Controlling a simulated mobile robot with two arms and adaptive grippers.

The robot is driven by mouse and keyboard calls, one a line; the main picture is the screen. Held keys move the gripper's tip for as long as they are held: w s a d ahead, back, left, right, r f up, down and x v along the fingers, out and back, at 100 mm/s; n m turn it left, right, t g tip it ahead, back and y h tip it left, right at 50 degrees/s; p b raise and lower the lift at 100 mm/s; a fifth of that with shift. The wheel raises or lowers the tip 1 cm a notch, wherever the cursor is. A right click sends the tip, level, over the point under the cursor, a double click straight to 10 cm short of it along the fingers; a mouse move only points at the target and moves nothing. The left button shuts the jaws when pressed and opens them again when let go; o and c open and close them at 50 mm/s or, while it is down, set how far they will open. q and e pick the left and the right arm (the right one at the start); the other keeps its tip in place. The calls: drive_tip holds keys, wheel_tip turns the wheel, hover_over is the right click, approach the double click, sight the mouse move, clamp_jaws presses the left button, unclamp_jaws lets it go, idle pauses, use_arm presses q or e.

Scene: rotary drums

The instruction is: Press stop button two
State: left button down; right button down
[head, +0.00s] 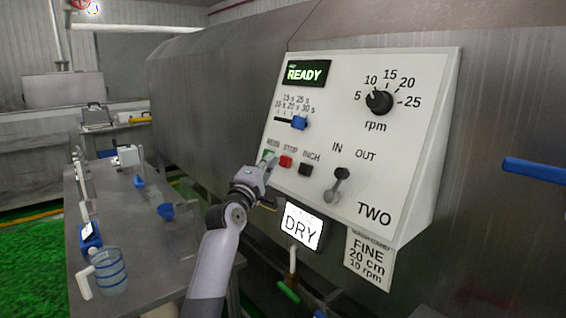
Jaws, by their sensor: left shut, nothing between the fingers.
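The control panel marked TWO (412,160) is fixed to the front of a large steel drum. Its red button under the STOP label (286,161) is in plain view. A green button (267,155) sits left of it and a black INCH button (306,169) right of it. My left gripper (269,164) is shut and empty, with its fingertips in front of the panel's lower left edge, just left of the red button and overlapping the green one in the picture. I cannot tell whether the tips touch the panel. My right gripper is not in view.
The panel also carries a READY display (308,73), a blue slider (299,123), an rpm knob (379,102) and an IN/OUT lever (340,180). A lit DRY sign (301,226) hangs below. A steel table (150,253) with a jug (109,272) stands left.

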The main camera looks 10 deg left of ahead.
use_arm(q)
drive_tip(key=shift+w+d, duration=0.1)
drive_tip(key=shift+w, duration=0.05)
drive_tip(key=shift+w+d+f, duration=0.1)
drive_tip(key=shift+w+d, duration=0.05)
drive_tip(key=shift+w, duration=0.05)
drive_tip(key=shift+w+d+f, duration=0.25)
drive_tip(key=shift+w+d, duration=0.05)
drive_tip(key=shift+w, duration=0.05)
idle(1.4)
drive_tip(key=shift+r, duration=0.1)
drive_tip(key=shift+s+a+r+p, duration=0.25)
drive_tip(key=shift+s+a+p, duration=0.25)
drive_tip(key=shift+s, duration=0.2)
drive_tip(key=s+a+p, duration=0.1)
drive_tip(key=s+a+r, duration=0.1)
drive_tip(key=s+a+p, duration=0.1)
drive_tip(key=shift+s+r+p, duration=0.3)
drive_tip(key=shift+r+p, duration=0.05)
